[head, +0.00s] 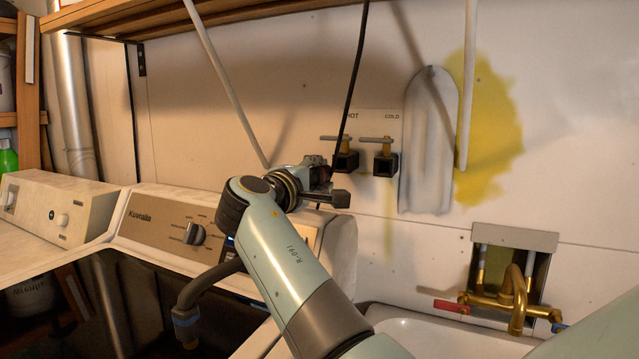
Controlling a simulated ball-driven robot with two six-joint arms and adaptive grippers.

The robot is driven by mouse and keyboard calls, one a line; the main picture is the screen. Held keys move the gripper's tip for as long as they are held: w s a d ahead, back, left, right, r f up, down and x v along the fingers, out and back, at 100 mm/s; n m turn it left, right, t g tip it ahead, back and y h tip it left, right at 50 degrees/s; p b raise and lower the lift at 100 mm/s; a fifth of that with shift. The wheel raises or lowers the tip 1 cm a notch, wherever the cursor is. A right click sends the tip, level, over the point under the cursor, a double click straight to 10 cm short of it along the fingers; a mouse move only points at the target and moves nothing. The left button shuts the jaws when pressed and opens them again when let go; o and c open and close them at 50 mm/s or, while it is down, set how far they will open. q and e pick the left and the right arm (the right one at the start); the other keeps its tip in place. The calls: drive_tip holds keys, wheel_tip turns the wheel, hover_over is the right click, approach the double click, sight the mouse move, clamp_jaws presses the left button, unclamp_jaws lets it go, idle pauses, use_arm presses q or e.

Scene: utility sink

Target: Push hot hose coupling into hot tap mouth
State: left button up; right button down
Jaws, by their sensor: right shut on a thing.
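The hot tap (345,160) is on the white wall panel under the HOT label, with a dark square mouth and a brass stem. My right gripper (329,183) is just left of and below that mouth, in front of the wall. It is shut on a small dark reddish piece (323,172), which looks like the hot hose coupling. The fingers mostly hide this piece. I cannot tell whether it touches the tap mouth. The hot hose itself cannot be made out. My left gripper is not in view.
The cold tap (385,163) is close on the right. A black cable (354,85) hangs beside the hot tap. A washer panel (165,226), brass faucet (515,300) and ironing board (428,145) are nearby.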

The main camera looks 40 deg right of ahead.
drive_tip(key=shift+w+d, duration=0.15)
drive_tip(key=shift+d, duration=0.05)
drive_tip(key=b, duration=0.1)
approach(344, 163)
drive_tip(key=shift+x, duration=0.95)
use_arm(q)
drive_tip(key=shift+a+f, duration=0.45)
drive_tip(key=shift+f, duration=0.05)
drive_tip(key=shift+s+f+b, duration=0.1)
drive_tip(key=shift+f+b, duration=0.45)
use_arm(e)
drive_tip(key=shift+x, duration=1.5)
drive_tip(key=c, duration=0.9)
unclamp_jaws()
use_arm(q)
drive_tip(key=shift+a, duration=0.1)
